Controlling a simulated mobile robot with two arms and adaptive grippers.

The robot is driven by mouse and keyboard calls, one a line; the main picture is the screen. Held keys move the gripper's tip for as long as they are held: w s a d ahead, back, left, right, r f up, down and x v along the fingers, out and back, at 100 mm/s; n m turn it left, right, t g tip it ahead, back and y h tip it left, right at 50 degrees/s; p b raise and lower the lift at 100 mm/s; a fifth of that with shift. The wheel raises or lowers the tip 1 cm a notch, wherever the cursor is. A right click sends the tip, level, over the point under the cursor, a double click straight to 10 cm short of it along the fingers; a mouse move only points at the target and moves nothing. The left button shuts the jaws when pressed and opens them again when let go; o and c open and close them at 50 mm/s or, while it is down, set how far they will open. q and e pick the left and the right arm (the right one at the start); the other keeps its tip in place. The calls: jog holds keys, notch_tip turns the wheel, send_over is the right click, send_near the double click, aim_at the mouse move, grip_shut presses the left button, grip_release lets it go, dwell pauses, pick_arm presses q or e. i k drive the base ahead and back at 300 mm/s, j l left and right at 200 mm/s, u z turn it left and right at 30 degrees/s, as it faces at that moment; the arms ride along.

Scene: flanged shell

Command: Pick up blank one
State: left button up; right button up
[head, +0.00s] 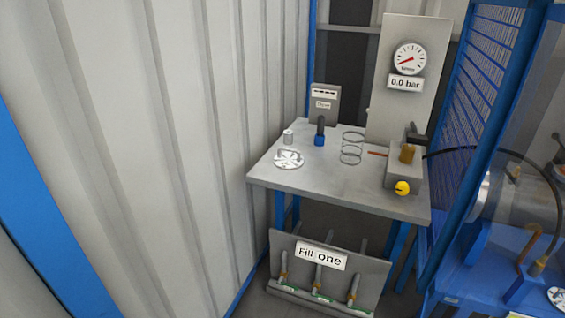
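A round silvery disc (288,159) with dark markings lies flat at the left of the grey table top. It looks like a blank flange, but no readable label marks it as blank one. A similar pale disc (556,297) shows partly at the lower right edge, on the blue structure. Neither of my grippers is in the head view.
The grey table (335,190) carries a small metal cylinder (288,136), a blue-based black tool (320,132), a wire coil (351,148) and a grey block (404,172) with a yellow ball (402,188). A gauge panel (408,95) reads 0.0 bar. Blue mesh (490,75) bounds the right.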

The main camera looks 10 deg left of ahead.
aim_at(292, 160)
jog(key=j, duration=0.4)
jog(key=i+j+u, duration=0.15)
jog(key=i+u, duration=0.15)
jog(key=i+j+u, duration=0.1)
jog(key=i+u, duration=0.15)
jog(key=i, duration=0.15)
